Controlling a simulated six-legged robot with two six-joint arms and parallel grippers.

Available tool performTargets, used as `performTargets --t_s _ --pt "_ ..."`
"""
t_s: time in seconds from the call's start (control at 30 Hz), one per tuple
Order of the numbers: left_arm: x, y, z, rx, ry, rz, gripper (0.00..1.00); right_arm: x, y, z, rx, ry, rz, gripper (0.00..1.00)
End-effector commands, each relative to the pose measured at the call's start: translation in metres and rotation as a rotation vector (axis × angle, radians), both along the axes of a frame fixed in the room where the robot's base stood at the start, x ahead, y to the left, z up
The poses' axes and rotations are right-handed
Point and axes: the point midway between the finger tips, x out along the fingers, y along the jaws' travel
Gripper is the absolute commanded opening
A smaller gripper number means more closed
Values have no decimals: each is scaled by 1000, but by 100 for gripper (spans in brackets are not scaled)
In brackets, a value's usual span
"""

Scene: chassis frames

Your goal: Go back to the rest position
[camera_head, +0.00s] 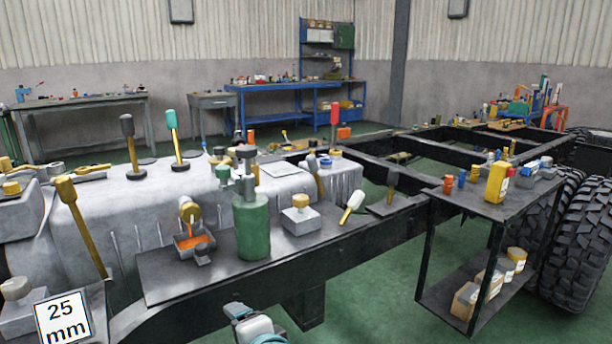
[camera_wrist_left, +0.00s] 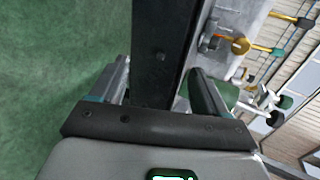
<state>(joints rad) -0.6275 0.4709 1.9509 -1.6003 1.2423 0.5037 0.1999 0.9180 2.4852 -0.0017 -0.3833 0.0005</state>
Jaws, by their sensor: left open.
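My left gripper (camera_wrist_left: 158,75) shows in the left wrist view with its two fingers spread apart. Nothing is held between them. The dark chassis rail (camera_wrist_left: 160,45) runs up the picture behind the gap between the fingers; I cannot tell whether they touch it. In the head view a white, grey and teal part of my arm shows at the bottom edge, in front of the rail (camera_head: 270,277). The fingers cannot be made out clearly there. My right gripper is not in view.
A black shelf cart (camera_head: 428,250) stands at right beside large tyres (camera_head: 578,240). Green floor (camera_head: 375,295) is open between.

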Motion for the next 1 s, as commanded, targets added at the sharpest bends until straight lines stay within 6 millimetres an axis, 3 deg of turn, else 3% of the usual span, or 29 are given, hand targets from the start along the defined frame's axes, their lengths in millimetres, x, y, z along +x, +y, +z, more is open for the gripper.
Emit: performTargets --t_s 0.03,0.17,0.23,0.4,0.53,0.7,0.83,1.0 --pt "-3 5 -7 -21 81 2 75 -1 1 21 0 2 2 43" --pt "-24 11 -51 -124 314 12 75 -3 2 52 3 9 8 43" --pt "-45 14 -75 -209 457 29 75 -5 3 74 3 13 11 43" --pt "-130 6 -114 -574 818 154 75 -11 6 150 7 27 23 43" --pt "-188 -14 -109 -939 939 345 75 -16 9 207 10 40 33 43" --pt "-222 -20 -85 -1297 843 665 75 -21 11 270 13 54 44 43" --pt "-232 -7 -76 -1403 705 856 75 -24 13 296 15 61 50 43" --pt "-237 6 -78 -1430 608 961 75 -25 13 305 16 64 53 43"
